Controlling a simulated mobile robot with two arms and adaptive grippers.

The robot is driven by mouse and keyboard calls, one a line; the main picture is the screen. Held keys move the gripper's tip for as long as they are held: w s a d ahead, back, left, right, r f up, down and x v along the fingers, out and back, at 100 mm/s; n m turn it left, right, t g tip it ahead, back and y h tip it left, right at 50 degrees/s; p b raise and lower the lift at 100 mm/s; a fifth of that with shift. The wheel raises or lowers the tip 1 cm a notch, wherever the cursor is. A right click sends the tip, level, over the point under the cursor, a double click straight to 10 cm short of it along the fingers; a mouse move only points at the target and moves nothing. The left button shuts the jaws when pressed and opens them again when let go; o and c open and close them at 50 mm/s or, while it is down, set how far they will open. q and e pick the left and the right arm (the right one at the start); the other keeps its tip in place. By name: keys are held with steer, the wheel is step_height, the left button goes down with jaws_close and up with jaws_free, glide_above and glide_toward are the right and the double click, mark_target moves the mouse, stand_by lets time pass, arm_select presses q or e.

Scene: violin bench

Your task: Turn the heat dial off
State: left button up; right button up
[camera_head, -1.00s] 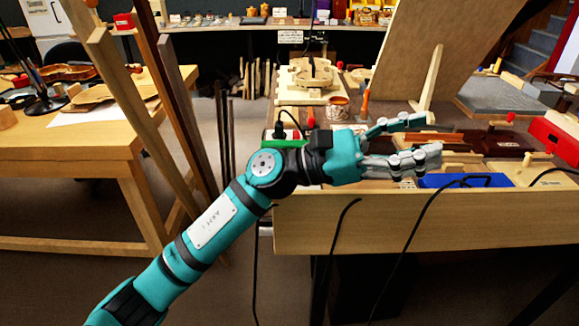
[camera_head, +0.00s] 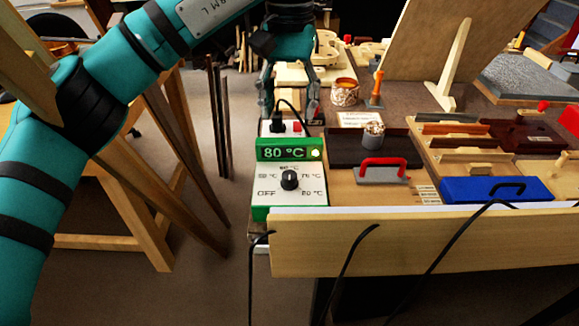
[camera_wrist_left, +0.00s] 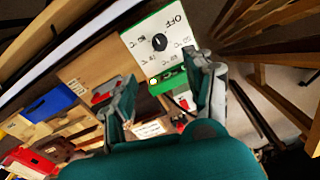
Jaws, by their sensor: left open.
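The heat control box (camera_head: 271,198) is green and white and sits at the bench's left front corner. Its black heat dial (camera_head: 290,180) has OFF printed at its lower left and seems to point up, away from OFF. The green display (camera_head: 283,153) reads 80 °C beside a lit lamp. My left gripper (camera_head: 289,105) is open and empty, with its fingers pointing down behind and above the box, apart from the dial. In the left wrist view, the dial (camera_wrist_left: 159,42) lies ahead, beyond the spread fingers (camera_wrist_left: 161,78). My right gripper is out of view.
A black plug with a cable (camera_head: 277,122) and a red switch (camera_head: 297,127) are behind the display. Wood strips lean at left.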

mark_target(289, 175)
arm_select(q)
step_height(289, 175, down, 15)
steer(key=b, duration=0.3)
steer(key=shift+f, duration=0.6)
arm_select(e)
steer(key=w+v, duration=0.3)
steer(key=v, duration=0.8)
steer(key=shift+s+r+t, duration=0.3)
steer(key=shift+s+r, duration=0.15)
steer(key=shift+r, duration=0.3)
arm_select(q)
jaws_close()
